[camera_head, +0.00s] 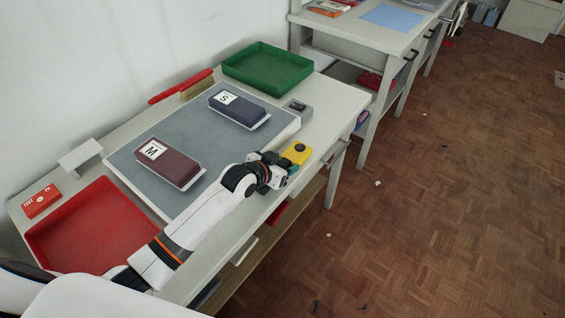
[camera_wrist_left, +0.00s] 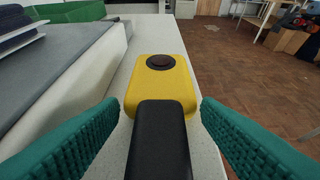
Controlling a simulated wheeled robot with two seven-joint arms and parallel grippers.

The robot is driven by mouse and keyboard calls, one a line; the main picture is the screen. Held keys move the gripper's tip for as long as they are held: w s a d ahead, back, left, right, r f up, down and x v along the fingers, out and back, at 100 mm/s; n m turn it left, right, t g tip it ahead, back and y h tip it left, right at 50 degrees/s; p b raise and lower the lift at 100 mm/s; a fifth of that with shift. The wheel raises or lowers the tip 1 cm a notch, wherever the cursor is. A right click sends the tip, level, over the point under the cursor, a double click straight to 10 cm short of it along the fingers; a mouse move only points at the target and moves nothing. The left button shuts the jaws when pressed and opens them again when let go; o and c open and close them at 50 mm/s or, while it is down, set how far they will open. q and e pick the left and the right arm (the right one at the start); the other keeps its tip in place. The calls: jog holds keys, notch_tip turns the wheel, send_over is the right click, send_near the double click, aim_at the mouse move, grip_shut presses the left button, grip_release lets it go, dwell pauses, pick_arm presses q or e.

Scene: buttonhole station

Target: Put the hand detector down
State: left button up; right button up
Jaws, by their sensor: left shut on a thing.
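The hand detector is a yellow block with a dark round spot on top and a black handle. It shows in the head view (camera_head: 297,151) near the table's front right edge, and in the left wrist view (camera_wrist_left: 160,92) with its handle toward me. My left gripper (camera_head: 284,170) is shut on the handle; its green fingers stand on either side of it in the left wrist view (camera_wrist_left: 160,145). The detector lies over the pale table top (camera_head: 345,98); I cannot tell whether it touches it. My right gripper is not in view.
A grey mat (camera_head: 190,135) bears a block marked S (camera_head: 238,108) and one marked M (camera_head: 168,163). A green tray (camera_head: 268,68) stands at the back, a red tray (camera_head: 95,228) at the left. A small grey box (camera_head: 298,109) sits beyond the detector. Bare table lies around it.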

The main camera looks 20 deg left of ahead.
pick_arm(q)
jog(key=o, duration=0.4)
jog(key=shift+f, duration=0.1)
jog(key=o, duration=0.5)
jog(key=v, duration=1.2)
